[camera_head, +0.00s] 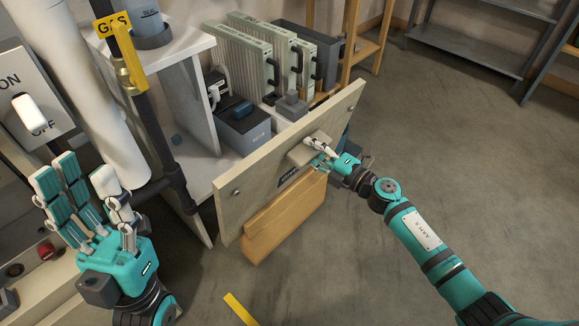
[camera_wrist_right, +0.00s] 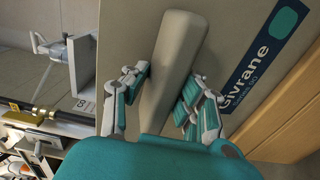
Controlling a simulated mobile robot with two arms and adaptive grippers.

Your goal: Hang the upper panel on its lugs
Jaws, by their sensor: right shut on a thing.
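The upper panel is a flat beige panel (camera_head: 262,170), tilted in the middle of the head view, with a raised handle (camera_head: 302,152) and a dark "Givrane" label. My right gripper (camera_head: 318,150) is shut on the handle. In the right wrist view its fingers lie on both sides of the handle (camera_wrist_right: 178,60), and the panel (camera_wrist_right: 225,35) fills the area behind. My left gripper (camera_head: 85,188) is open and empty at the lower left, apart from the panel. I cannot make out the lugs in either view.
A yellow-handled gas valve (camera_head: 130,52) on a dark pipe and a white duct (camera_head: 95,90) stand at the left. A wooden board (camera_head: 285,220) is below the panel. Filters (camera_head: 240,65) and a dark box (camera_head: 243,125) stand behind it. The floor at right is clear.

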